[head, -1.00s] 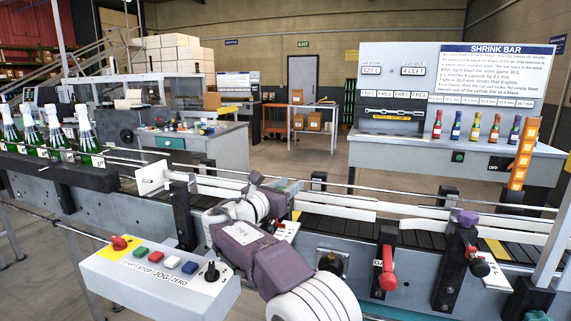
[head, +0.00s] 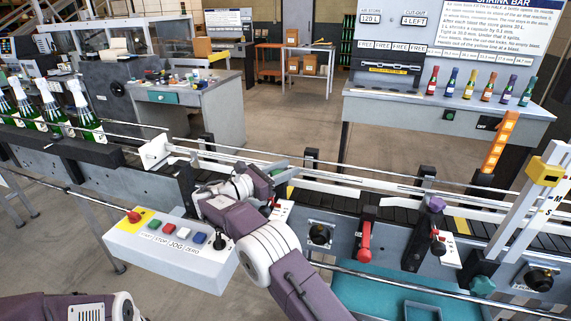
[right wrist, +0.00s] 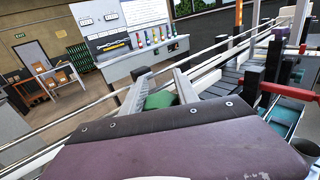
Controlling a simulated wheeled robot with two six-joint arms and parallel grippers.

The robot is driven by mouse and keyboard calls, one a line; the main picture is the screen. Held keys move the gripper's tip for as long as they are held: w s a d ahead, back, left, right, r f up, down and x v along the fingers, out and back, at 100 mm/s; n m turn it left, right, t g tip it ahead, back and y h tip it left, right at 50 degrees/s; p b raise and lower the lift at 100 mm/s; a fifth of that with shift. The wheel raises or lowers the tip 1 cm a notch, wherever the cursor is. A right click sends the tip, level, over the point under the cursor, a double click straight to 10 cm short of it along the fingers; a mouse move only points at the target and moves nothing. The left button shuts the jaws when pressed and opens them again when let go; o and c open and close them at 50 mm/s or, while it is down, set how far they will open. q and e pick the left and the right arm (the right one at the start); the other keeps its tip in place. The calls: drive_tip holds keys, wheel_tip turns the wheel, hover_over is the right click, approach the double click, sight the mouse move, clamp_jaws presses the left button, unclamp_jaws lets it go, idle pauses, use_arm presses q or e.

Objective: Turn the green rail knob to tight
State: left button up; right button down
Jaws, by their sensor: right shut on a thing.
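The green rail knob (right wrist: 160,99) shows between the two pale fingers of my right gripper (right wrist: 163,90) in the right wrist view. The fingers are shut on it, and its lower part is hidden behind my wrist. In the head view my right gripper (head: 272,187) is at the near side of the conveyor rail (head: 330,178), and a small bit of green shows at its tip. A white label plate (head: 283,211) sits just beside it, partly covered; I cannot read its marks. My left gripper is not in view.
A button console (head: 170,250) stands left of my right arm. Green bottles (head: 85,112) stand at the left. A teal tray (head: 380,298) lies below.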

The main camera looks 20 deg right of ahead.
drive_tip(key=c, duration=0.9)
unclamp_jaws()
drive_tip(key=v, duration=0.9)
drive_tip(key=shift+p, duration=0.4)
